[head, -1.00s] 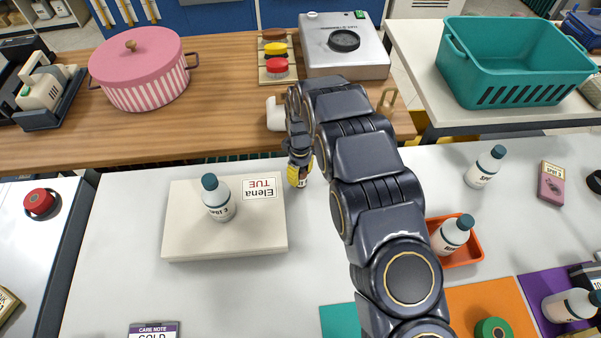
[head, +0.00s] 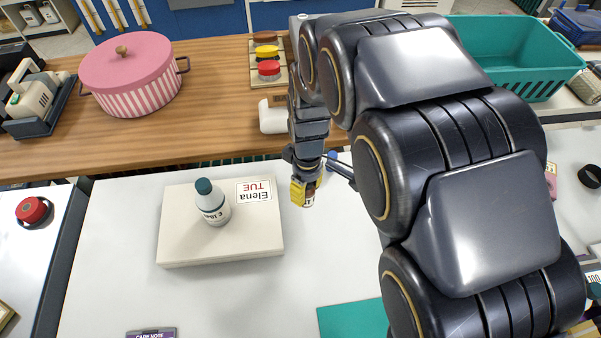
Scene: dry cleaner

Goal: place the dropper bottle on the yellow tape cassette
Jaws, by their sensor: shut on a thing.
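My gripper (head: 305,190) points down over the white counter, just right of the cream box, partly hidden by my own arm. It is shut on a small labelled thing (head: 309,199) with white and dark red parts. Yellow shows beside this thing, but I cannot tell whether it belongs to the thing or to the fingers. A small blue round part shows just behind the gripper. I cannot tell whether the held thing is the dropper bottle. I cannot make out a yellow tape cassette; my arm covers much of the counter's right side.
A white bottle with a teal cap (head: 211,204) stands on the cream box (head: 180,246), beside an "Elena TUE" label. A teal mat (head: 350,318) lies in front. A pink striped pot (head: 133,82) stands on the wooden table behind. A teal basket (head: 510,60) is at back right.

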